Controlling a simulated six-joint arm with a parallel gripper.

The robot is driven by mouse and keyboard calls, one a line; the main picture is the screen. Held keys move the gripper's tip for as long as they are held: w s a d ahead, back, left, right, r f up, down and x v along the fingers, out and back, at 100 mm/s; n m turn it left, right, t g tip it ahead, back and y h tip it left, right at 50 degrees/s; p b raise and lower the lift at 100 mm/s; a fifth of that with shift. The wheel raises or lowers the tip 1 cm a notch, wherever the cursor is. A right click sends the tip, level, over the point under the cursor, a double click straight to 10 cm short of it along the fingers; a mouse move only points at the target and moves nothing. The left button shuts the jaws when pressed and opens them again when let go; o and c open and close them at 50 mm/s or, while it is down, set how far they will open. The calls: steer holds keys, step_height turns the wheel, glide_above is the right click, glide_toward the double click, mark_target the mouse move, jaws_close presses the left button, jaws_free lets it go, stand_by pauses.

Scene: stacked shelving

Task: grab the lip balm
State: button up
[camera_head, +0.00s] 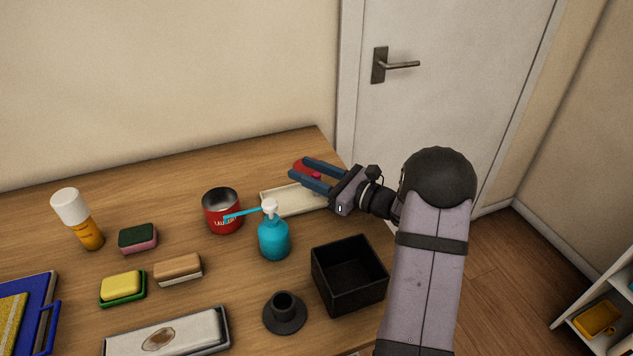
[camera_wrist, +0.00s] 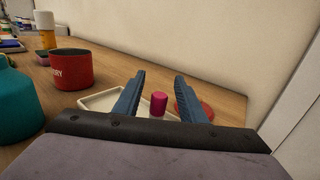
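The lip balm seems to be the small magenta cylinder (camera_wrist: 158,104) between my fingers in the wrist view. In the head view only a bit of magenta (camera_head: 317,175) shows between the fingers. Its lower part is hard to make out. My gripper (camera_head: 298,167) is open, reaching left over the table's right end. In the wrist view, my gripper (camera_wrist: 159,76) has a finger on each side of the magenta cylinder, with visible gaps. I cannot tell how high the fingers are over the table.
A cream tray (camera_head: 285,208) lies beside the fingers, and a red round thing (camera_wrist: 196,108) is by the right finger in the wrist view. A red can (camera_head: 222,220), teal pump bottle (camera_head: 273,238) and black box (camera_head: 346,290) stand nearby. The wall (camera_head: 170,80) is behind.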

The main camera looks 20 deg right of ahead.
steer(key=shift+w+a, duration=0.35)
steer(key=shift+w, duration=0.15)
steer(key=shift+c, duration=0.5)
jaws_close()
step_height(320, 180, up, 10)
